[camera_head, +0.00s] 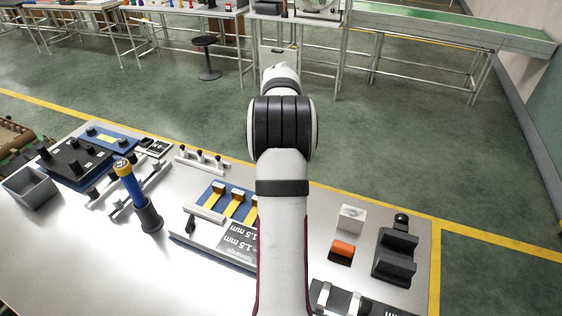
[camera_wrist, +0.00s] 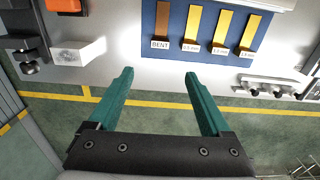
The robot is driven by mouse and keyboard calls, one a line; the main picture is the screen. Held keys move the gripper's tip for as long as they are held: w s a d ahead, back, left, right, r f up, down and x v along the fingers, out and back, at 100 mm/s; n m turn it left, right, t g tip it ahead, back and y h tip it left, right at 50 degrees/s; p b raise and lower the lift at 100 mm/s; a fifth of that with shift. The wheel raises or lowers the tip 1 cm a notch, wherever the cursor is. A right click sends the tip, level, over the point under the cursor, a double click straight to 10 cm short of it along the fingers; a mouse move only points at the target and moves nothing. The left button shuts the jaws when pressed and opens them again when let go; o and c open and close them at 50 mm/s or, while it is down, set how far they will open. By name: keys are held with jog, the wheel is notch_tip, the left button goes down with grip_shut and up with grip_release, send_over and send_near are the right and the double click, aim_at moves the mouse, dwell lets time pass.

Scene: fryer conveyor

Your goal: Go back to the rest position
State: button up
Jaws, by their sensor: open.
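My gripper (camera_wrist: 158,78) shows in the wrist view with its two green fingers spread apart and nothing between them. Beyond the fingertips are the bare metal tabletop and a blue panel (camera_wrist: 207,55) with yellow strips and small labels, one reading BENT. In the head view my arm stretches up through the middle of the picture, over the workbench (camera_head: 190,270). My gripper cannot be made out there, as the arm hides it.
The bench holds a blue-and-yellow tool in a dark holder (camera_head: 150,217), a grey bin (camera_head: 29,188), an orange block (camera_head: 343,248), a white block (camera_head: 351,218) and a black stand (camera_head: 396,256). A stool (camera_head: 207,58) and a green conveyor (camera_head: 450,27) stand beyond open floor.

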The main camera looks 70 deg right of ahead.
jog(key=shift+r, duration=0.35)
jog(key=w+a+r+n, duration=0.2)
jog(key=w+a, duration=0.1)
jog(key=a, duration=0.5)
jog(key=w+a+r+n, duration=0.1)
jog(key=w+a+r, duration=0.2)
jog(key=a, duration=0.5)
jog(key=w+a+r+n, duration=0.2)
jog(key=w+a, duration=0.1)
jog(key=a, duration=0.4)
jog(key=s+a+n+y, duration=0.1)
jog(key=s+a+n, duration=0.15)
jog(key=a, duration=0.55)
jog(key=s+a+n, duration=0.2)
jog(key=s+a, duration=0.1)
jog(key=a, duration=0.6)
jog(key=s+a+f+n, duration=0.3)
jog(key=s+a, duration=0.5)
jog(key=s, duration=0.1)
jog(key=shift+s+f+y, duration=0.15)
jog(key=shift+s+y, duration=0.05)
jog(key=shift+y, duration=0.2)
jog(key=shift+d, duration=0.1)
dwell(2.2)
